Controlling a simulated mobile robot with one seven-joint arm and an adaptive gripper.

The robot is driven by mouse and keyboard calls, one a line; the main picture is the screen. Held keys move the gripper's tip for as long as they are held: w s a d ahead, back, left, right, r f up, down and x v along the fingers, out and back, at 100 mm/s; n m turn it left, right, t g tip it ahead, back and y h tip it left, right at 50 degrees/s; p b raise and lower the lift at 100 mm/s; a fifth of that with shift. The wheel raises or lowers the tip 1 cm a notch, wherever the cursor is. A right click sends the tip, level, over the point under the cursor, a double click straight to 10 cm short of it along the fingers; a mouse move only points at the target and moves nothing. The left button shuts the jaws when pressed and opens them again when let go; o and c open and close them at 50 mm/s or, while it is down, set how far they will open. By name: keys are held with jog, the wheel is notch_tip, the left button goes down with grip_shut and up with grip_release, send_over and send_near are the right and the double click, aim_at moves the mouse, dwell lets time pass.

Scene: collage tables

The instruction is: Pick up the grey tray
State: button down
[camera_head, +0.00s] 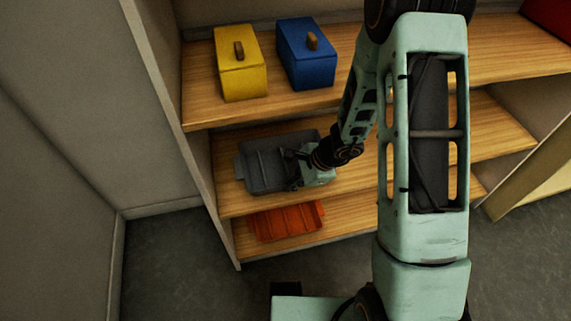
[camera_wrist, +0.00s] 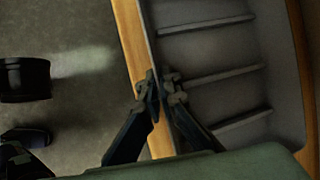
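The grey tray (camera_head: 262,172) is on the middle wooden shelf in the head view, with raised ribs across its inside. In the wrist view the tray (camera_wrist: 208,50) fills the right side, and its near wall runs down to my fingertips. My gripper (camera_wrist: 160,90) has one finger on each side of that wall, with the tips close together, shut on it. In the head view my gripper (camera_head: 299,165) is at the tray's right end and hides part of it. The tray looks level, and I see no clear gap under it.
A yellow lidded box (camera_head: 240,75) and a blue lidded box (camera_head: 306,60) stand on the shelf above. An orange ribbed tray (camera_head: 285,222) lies on the shelf below. The shelf unit's left side panel (camera_head: 165,80) is close to the grey tray. Open floor (camera_head: 175,265) lies in front.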

jog(key=shift+s+d+r, duration=0.1)
jog(key=shift+d+r, duration=0.05)
jog(key=shift+r, duration=0.25)
notch_tip(320, 180, up, 7)
jog(key=p, duration=0.3)
jog(key=shift+p, duration=0.3)
jog(key=s+d+b, duration=0.2)
jog(key=s+d, duration=1.1)
jog(key=d, duration=0.2)
jog(key=shift+f, duration=0.4)
